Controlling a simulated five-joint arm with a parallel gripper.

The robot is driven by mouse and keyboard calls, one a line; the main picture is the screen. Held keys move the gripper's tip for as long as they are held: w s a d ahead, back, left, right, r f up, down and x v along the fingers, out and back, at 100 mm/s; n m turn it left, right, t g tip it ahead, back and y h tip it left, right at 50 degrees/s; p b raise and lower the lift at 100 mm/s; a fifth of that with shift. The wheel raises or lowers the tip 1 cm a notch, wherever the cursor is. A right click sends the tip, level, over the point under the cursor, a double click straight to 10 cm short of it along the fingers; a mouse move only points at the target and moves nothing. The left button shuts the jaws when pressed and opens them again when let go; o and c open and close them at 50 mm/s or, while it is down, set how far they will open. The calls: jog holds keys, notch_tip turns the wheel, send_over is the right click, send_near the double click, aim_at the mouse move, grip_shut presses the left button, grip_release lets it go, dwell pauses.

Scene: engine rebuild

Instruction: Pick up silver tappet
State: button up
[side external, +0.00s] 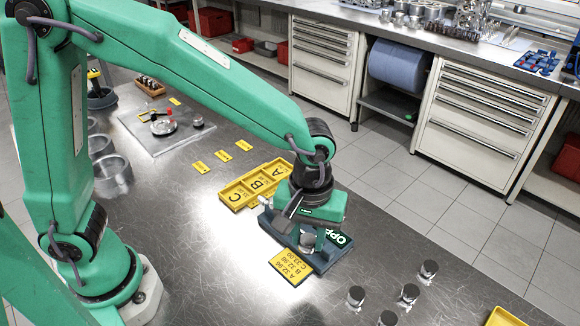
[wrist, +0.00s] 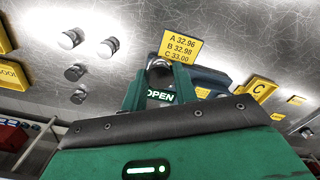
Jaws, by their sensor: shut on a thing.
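My gripper (side external: 308,238) is over the dark blue fixture (side external: 328,257), its fingers pointing down. The wrist view shows the gripper (wrist: 161,78) shut on a silver tappet (wrist: 159,65), whose round top shows between the green fingers. In the side view this tappet is mostly hidden by the fingers; I cannot tell whether it touches the fixture. Several other silver tappets (side external: 408,294) stand apart on the metal bench at the lower right; they also show in the wrist view (wrist: 74,73) at the left.
A yellow card (side external: 292,267) with A, B and C sizes lies at the fixture's front. A yellow tray (side external: 232,201) with compartments C, B, A is behind it. Another yellow tray (side external: 504,317) is at the lower right edge. Metal rings (side external: 112,172) stand near my base.

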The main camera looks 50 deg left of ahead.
jog(key=shift+s+d+r, duration=0.55)
jog(key=shift+s+r, duration=0.05)
jog(key=shift+s, duration=0.25)
jog(key=shift+s+d+r, duration=0.55)
jog(key=shift+s+r, duration=0.05)
jog(key=shift+s, duration=0.25)
jog(key=w+a+f+n, duration=0.1)
jog(key=w+a+n, duration=0.1)
jog(key=a+n, duration=0.75)
jog(key=w+a+n, duration=0.2)
jog(key=a+n, duration=0.6)
jog(key=a, duration=0.3)
jog(key=w+a+f, duration=0.1)
jog(key=a+f, duration=0.1)
jog(key=a, duration=0.1)
jog(key=w+a+f, duration=0.1)
jog(key=a+f, duration=0.2)
jog(key=a, duration=0.1)
jog(key=w+a+f, duration=0.2)
jog(key=a, duration=0.2)
jog(key=shift+f, duration=0.25)
jog(key=shift+f, duration=2)
